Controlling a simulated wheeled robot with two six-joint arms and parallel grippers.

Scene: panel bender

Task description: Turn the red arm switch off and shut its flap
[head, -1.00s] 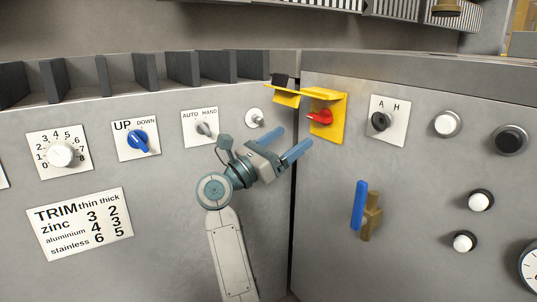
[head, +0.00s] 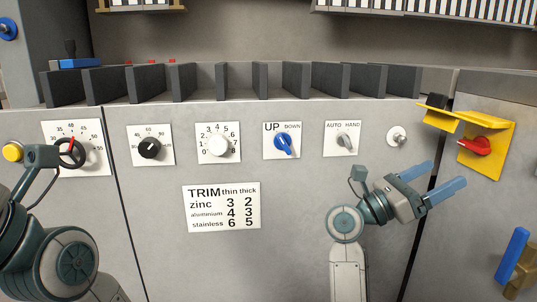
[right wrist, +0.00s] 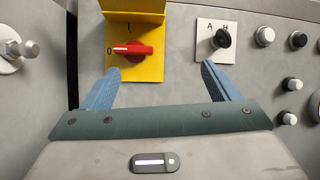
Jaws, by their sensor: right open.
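The red arm switch (head: 475,147) sits on a yellow plate (head: 493,160) at the right in the head view. In the right wrist view the red handle (right wrist: 136,50) lies level, its white mark at the left beside the 0; the I is above. The yellow flap (head: 437,117) is raised and juts out above the switch; its lower part shows in the right wrist view (right wrist: 135,8). My right gripper (head: 436,176) is open and empty, left of and below the switch in the head view, apart from it. My left gripper's fingers are out of view.
A white A/H plate with a black knob (right wrist: 222,39) is right of the switch. A silver toggle (head: 397,136) is on its left. A blue-handled lever (head: 512,254) juts out below. A dark panel seam runs between toggle and switch.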

